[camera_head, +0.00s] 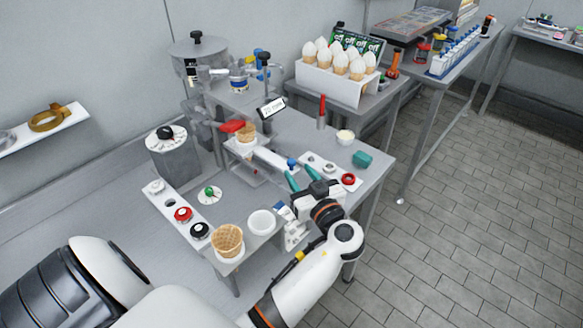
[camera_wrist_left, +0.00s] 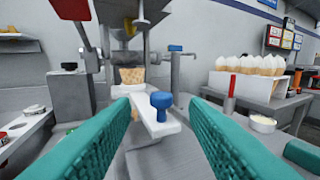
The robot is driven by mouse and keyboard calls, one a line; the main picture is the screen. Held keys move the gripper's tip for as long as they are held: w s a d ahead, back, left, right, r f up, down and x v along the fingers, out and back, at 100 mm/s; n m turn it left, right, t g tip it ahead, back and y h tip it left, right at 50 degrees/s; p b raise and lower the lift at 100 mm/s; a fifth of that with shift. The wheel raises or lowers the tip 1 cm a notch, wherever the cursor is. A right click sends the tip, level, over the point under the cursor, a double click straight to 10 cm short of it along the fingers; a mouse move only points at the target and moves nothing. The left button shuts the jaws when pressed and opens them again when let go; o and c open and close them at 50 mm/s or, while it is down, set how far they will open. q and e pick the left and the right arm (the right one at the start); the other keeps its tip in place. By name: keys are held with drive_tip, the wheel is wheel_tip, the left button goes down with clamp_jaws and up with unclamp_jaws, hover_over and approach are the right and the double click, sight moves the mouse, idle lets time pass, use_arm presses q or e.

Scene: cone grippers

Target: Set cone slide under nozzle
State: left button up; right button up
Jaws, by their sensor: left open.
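The white cone slide (camera_head: 268,156) has a blue knob (camera_head: 291,163) at its near end, and a waffle cone (camera_head: 246,134) stands at its far end. In the left wrist view the slide (camera_wrist_left: 155,130), its knob (camera_wrist_left: 161,101) and the cone (camera_wrist_left: 132,79) are near the middle. Metal dispenser parts (camera_wrist_left: 126,40) hang above the cone; I cannot tell the nozzle's exact alignment with it. My left gripper (camera_head: 302,178) is open, its teal fingers pointing at the knob, one on either side in the wrist view, with clear gaps. My right gripper is not in view.
A white panel (camera_head: 350,172) with a red ring lies right of the slide, beside a teal block (camera_head: 362,159). A red-handled tool (camera_head: 321,112) stands behind.

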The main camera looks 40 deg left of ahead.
use_arm(q)
drive_tip(key=shift+b+v, duration=0.45)
drive_tip(key=shift+v, duration=1.65)
